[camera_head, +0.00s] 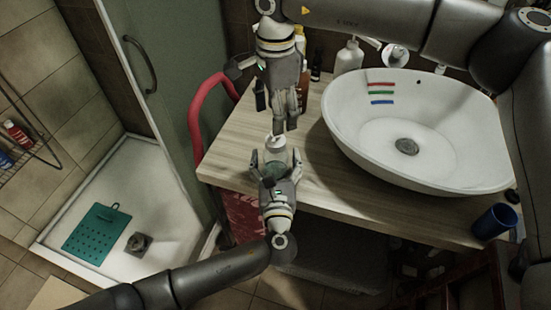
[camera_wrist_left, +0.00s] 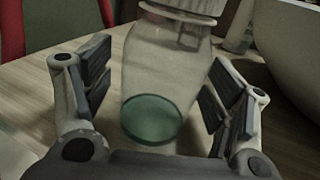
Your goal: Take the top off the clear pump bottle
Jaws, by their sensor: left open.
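The clear pump bottle (camera_wrist_left: 165,70) stands on the wooden counter in the left wrist view, with greenish contents low inside and a pale collar at the top edge. My right gripper (camera_head: 284,125) points down from above, just over the bottle's top. It hides the pump head, and whether its narrow fingers grip it is unclear.
A white basin (camera_head: 430,165) stands on the wooden counter (camera_head: 235,150) right of the bottle. A white dispenser (camera_head: 349,57) and other bottles stand at the back. A dark blue cup (camera_head: 494,221) is at the right front. A red curved rail (camera_head: 196,118) borders the counter's left.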

